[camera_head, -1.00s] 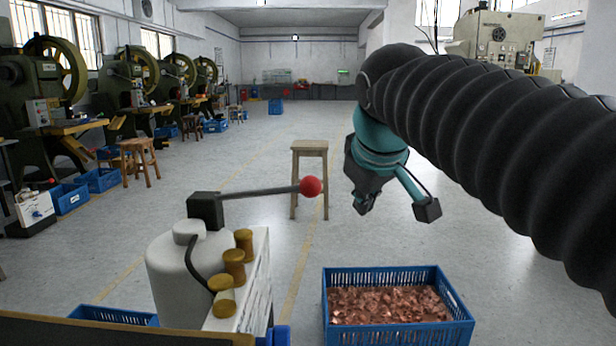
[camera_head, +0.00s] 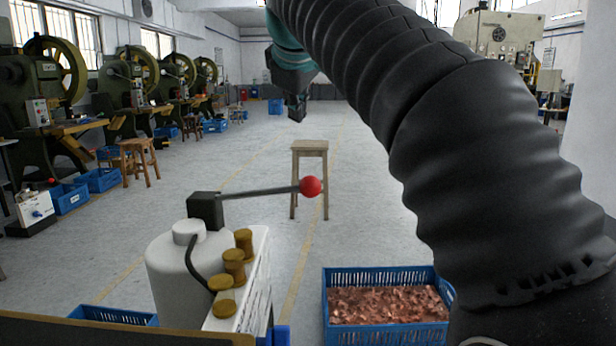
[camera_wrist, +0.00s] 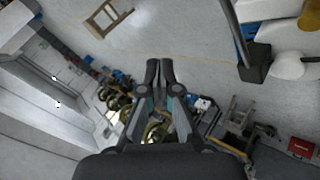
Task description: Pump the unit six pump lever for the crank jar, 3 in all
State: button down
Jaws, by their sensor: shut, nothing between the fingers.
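The pump lever (camera_head: 258,191) is a dark bar with a red ball knob (camera_head: 311,187) at its right end. It comes out of a black block (camera_head: 205,210) on top of a white pump unit (camera_head: 180,270) and lies nearly level, rising slightly to the right. Brass-coloured caps (camera_head: 234,262) stand on the unit's right side. My gripper (camera_head: 297,113) is up above and beyond the knob in the picture, apart from the lever. In the wrist view my gripper (camera_wrist: 159,66) has its fingers together and empty. The lever also shows there (camera_wrist: 229,30), at the upper right, and the knob is out of that view.
A blue crate of copper scraps (camera_head: 340,334) stands right of the unit, partly hidden by my arm. A wooden stool (camera_head: 309,150) stands behind the knob. Green presses (camera_head: 45,110) line the left wall.

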jog(key=b, duration=0.3)
send_over(305, 179)
jog(key=f, duration=0.6)
jog(key=shift+a+f, duration=0.2)
jog(key=shift+f, duration=0.15)
jog(key=shift+d+f+b, duration=0.2)
jog(key=shift+f+b, duration=0.55)
jog(key=shift+f, duration=0.25)
jog(key=shift+f, duration=0.15)
jog(key=shift+f, duration=0.3)
